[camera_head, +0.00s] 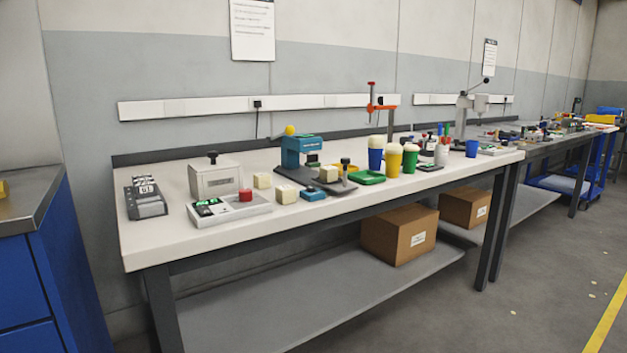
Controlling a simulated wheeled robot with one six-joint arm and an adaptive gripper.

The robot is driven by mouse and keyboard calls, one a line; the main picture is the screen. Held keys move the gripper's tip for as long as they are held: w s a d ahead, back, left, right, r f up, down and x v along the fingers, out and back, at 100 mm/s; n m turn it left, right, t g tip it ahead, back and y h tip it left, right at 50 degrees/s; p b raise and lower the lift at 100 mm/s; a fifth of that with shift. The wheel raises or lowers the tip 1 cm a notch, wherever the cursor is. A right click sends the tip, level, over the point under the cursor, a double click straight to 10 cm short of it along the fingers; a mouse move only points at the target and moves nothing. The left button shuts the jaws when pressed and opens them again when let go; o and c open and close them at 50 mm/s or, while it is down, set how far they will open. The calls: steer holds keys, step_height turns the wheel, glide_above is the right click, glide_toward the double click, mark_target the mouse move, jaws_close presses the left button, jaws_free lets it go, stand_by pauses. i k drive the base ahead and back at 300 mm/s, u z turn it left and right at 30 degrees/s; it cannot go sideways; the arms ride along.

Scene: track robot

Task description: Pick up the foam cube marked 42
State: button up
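Several pale cream cubes sit on the white workbench (160,232). One cube (262,180) is right of the grey box with a black knob. A second cube (286,194) is nearer the front edge, just left of a small blue block. A third cube (328,173) is by the dark base of the blue press. No number is readable on any cube, so I cannot tell which is marked 42. My gripper is not in view.
A scale-like device with a red knob (246,195), a blue press (300,150), a green tray (367,177) and cups (393,160) crowd the bench. A blue cabinet (45,270) stands at left. Cardboard boxes (399,233) sit on the lower shelf.

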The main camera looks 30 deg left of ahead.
mark_target(327, 174)
steer(key=u, duration=1.6)
